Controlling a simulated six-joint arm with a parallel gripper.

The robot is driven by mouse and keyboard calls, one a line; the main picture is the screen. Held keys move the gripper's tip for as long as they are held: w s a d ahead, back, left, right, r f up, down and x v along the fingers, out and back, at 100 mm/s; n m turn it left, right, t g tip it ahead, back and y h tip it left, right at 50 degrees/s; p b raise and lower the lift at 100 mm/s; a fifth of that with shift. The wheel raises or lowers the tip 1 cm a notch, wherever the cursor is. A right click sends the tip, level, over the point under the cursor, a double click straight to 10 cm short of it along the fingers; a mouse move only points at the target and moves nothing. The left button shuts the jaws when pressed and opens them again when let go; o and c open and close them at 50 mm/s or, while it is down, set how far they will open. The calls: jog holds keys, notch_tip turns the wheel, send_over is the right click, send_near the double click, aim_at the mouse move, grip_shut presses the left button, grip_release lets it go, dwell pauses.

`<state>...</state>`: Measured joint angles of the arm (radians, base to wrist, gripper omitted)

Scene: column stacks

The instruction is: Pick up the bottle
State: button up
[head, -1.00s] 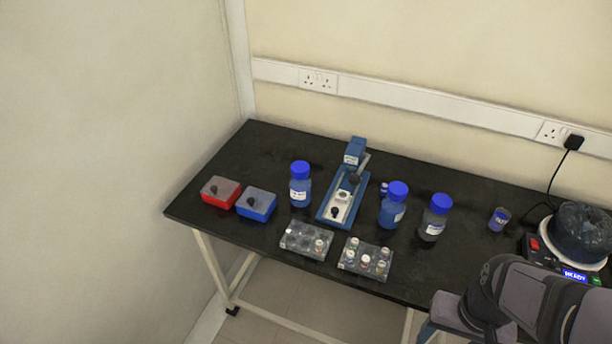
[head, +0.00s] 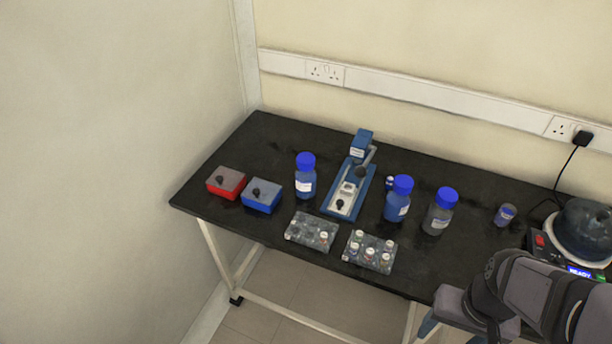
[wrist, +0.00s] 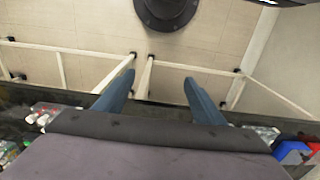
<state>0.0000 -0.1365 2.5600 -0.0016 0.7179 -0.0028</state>
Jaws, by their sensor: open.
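Three blue-capped bottles stand upright on the black bench in the head view. One with blue contents (head: 305,183) is left of the blue stand device, and another blue one (head: 397,208) is right of it. A clear-grey one (head: 438,219) stands farther right. The task does not say which bottle is meant. My gripper (wrist: 159,80) is open, with two blue fingers apart and nothing between them in the wrist view. It points down past the bench's front edge at the floor, away from the bottles.
A red box (head: 226,182), a blue box (head: 262,196), a blue stand device (head: 349,190) and two clear vial racks (head: 311,230) (head: 369,251) crowd the bench. A small jar (head: 505,214) and a round-topped machine (head: 584,232) are at right. Open bench lies at the back left.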

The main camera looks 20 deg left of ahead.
jog(key=w+a+f+n+t+y+b, duration=0.1)
jog(key=w+a+t+b, duration=0.1)
jog(key=w+a, duration=0.4)
jog(key=w+a+f+n+t+y+b, duration=0.1)
jog(key=w+a+f+t+b, duration=0.2)
jog(key=w, duration=0.5)
jog(key=n+t+y+b, duration=0.2)
jog(key=t+y+b, duration=0.2)
jog(key=t+b, duration=0.7)
send_near(307, 153)
jog(key=shift+w+a+f+t+p, duration=0.25)
jog(key=shift+w+f+t+p, duration=0.1)
jog(key=shift+f+t+p, duration=0.2)
jog(key=shift+w+a, duration=0.1)
jog(key=shift+w, duration=0.5)
jog(key=shift+p+x, duration=0.85)
jog(key=shift+x, duration=2.25)
jog(key=shift+a+f, duration=0.1)
jog(key=shift+f, duration=0.05)
